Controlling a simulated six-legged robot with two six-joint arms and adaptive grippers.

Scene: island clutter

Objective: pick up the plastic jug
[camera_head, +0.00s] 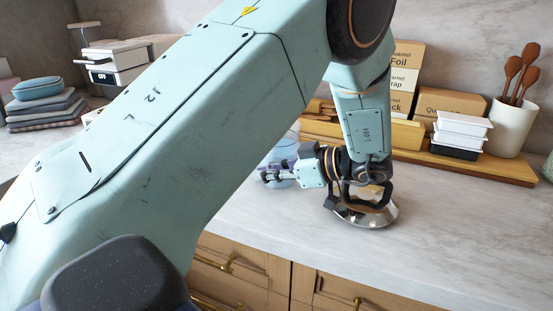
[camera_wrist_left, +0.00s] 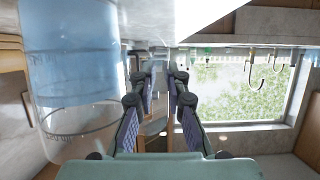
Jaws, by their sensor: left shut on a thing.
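The plastic jug (camera_head: 284,152) is a clear, bluish vessel on the counter, mostly hidden behind my left gripper in the head view. In the left wrist view the jug (camera_wrist_left: 80,75) fills the left side, large and close, blue in one part and clear at the other. My left gripper (camera_head: 268,174) points left at the jug. In the wrist view its two padded fingers (camera_wrist_left: 160,112) are beside the jug body, shut on a part of the jug that is hard to make out between them. My right gripper does not show.
A shiny metal piece with a dark handle (camera_head: 372,215) sits under my left wrist. Behind are a wooden board (camera_head: 480,166), boxes (camera_head: 452,102), stacked white containers (camera_head: 461,130) and a utensil crock (camera_head: 510,125). The counter front right (camera_head: 450,225) is clear.

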